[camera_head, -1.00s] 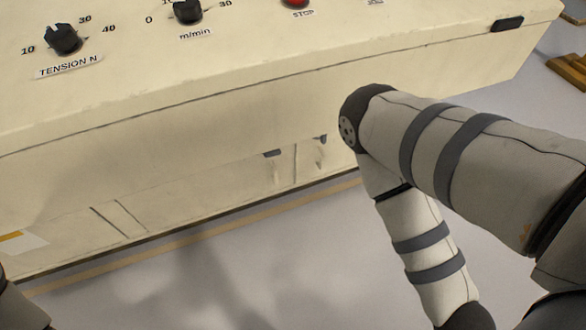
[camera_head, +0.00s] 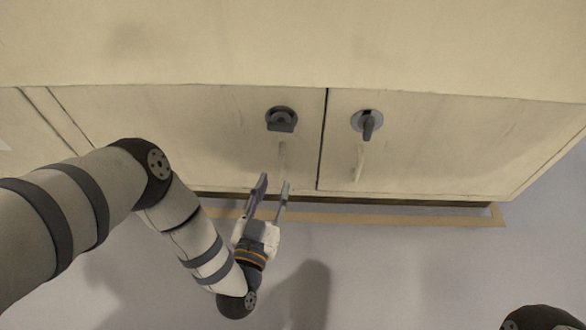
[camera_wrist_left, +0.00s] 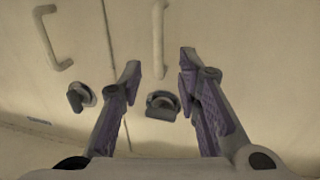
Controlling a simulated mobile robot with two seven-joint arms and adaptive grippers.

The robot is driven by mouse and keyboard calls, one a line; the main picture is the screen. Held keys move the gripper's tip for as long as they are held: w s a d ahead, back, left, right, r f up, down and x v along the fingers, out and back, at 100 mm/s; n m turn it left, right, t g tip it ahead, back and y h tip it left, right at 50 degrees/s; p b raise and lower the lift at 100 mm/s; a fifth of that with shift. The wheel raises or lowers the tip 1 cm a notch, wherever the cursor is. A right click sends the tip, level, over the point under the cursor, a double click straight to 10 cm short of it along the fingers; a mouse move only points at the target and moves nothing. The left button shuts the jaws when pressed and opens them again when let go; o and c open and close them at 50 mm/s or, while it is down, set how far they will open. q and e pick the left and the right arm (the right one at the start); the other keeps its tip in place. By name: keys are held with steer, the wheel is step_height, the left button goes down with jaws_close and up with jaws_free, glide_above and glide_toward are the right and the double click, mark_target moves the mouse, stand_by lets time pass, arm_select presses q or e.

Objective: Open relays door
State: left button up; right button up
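Two cream cabinet doors sit side by side, the left door (camera_head: 200,135) and the right door (camera_head: 440,150); both look shut. The left door has a dark latch (camera_head: 281,119) with a pale bar handle (camera_head: 282,153) below it. The right door has a latch (camera_head: 367,124) with its lever pointing down, and a bar handle (camera_head: 358,163). My left gripper (camera_head: 273,184) is open and empty, just in front of the left door's handle. In the left wrist view, the handle (camera_wrist_left: 158,40) shows between the open fingertips (camera_wrist_left: 160,66), apparently untouched. My right gripper is out of view.
A small bluish label (camera_wrist_left: 38,120) shows in the left wrist view, too small to read. A tan floor strip (camera_head: 400,217) runs along the cabinet base. The grey floor (camera_head: 400,270) in front is clear.

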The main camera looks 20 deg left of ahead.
mark_target(281, 168)
arm_select(q)
steer(key=w, duration=0.2)
steer(key=w+b, duration=0.1)
steer(key=w, duration=0.1)
steer(key=w+b, duration=0.1)
steer(key=w, duration=0.2)
steer(key=shift+a, duration=0.25)
steer(key=shift+c, duration=0.6)
jaws_close()
